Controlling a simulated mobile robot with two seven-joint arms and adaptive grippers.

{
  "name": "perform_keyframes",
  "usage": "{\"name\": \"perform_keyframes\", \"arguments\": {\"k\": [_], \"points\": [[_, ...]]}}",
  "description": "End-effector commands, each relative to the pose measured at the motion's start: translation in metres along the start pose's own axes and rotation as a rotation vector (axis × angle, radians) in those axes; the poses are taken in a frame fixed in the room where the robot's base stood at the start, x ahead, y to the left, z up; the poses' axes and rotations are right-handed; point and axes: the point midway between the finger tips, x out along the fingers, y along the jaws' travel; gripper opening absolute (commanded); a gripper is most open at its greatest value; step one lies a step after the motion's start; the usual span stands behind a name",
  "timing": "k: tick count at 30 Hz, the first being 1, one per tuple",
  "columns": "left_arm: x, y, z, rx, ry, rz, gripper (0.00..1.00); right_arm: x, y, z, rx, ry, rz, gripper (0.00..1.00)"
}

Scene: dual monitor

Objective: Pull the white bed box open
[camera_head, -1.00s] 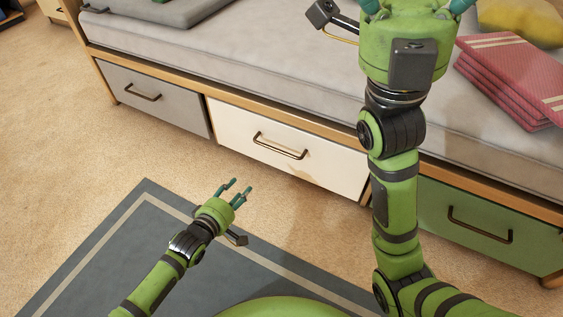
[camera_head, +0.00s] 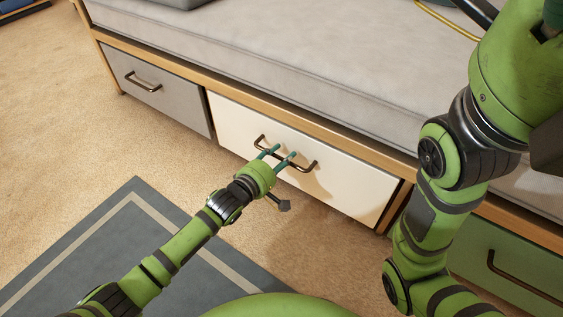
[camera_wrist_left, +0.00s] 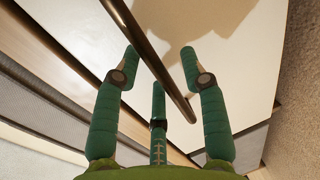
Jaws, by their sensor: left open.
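The white bed box (camera_head: 340,183) is the middle drawer under the bed, and its front looks flush with the frame. Its dark bronze bar handle (camera_head: 307,165) runs across the front. My left gripper (camera_head: 279,153) is open at the handle, its green fingers reaching to the bar. In the left wrist view the handle (camera_wrist_left: 150,58) passes between the spread fingers of the left gripper (camera_wrist_left: 160,65); I cannot tell whether any finger touches it. My right arm rises at the right of the head view, with its fingers out of the picture.
A grey drawer (camera_head: 155,88) is to the left and a green drawer (camera_head: 505,262) to the right, partly behind my right arm. The grey mattress (camera_head: 290,55) lies above. A blue-grey rug (camera_head: 120,235) lies on the carpet in front.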

Motion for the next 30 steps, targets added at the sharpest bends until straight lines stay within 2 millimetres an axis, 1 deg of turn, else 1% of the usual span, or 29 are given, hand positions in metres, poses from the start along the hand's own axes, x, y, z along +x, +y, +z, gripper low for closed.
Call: {"name": "perform_keyframes", "arguments": {"k": [3, 9, 10, 11, 12, 13, 20, 23, 26, 30], "points": [[0.004, 0.000, 0.000, 0.000, 0.001, 0.000, 0.42, -0.002, -0.001, -0.001, 0.002, 0.000, 0.000, 0.90], [0.004, 0.001, 0.000, 0.000, 0.001, -0.001, 0.42, -0.001, -0.001, -0.001, 0.002, -0.001, -0.001, 0.90], [0.004, 0.001, 0.000, 0.000, 0.001, -0.001, 0.34, -0.001, -0.001, -0.001, 0.002, -0.001, -0.001, 0.90], [0.004, 0.001, 0.000, 0.000, 0.001, -0.001, 0.23, -0.001, -0.001, -0.001, 0.002, -0.001, -0.001, 0.90], [0.004, 0.001, 0.000, 0.000, 0.001, -0.001, 0.07, -0.001, -0.001, -0.001, 0.002, -0.001, -0.001, 0.90], [0.004, 0.001, 0.000, 0.000, 0.001, -0.001, 0.00, -0.001, -0.001, -0.001, 0.002, -0.001, -0.001, 0.90], [0.003, 0.001, 0.000, 0.000, 0.001, -0.001, 0.00, 0.000, -0.001, -0.001, 0.002, 0.000, -0.001, 0.90], [-0.001, 0.001, 0.000, -0.001, 0.000, -0.003, 0.00, 0.004, 0.000, 0.000, 0.003, 0.003, -0.001, 0.90], [-0.011, 0.000, 0.000, -0.004, 0.001, -0.006, 0.00, 0.013, 0.002, 0.001, 0.003, 0.010, 0.001, 0.90], [-0.033, -0.002, 0.000, -0.003, 0.002, -0.008, 0.00, 0.028, 0.009, 0.007, -0.005, 0.010, 0.005, 0.90]]}}
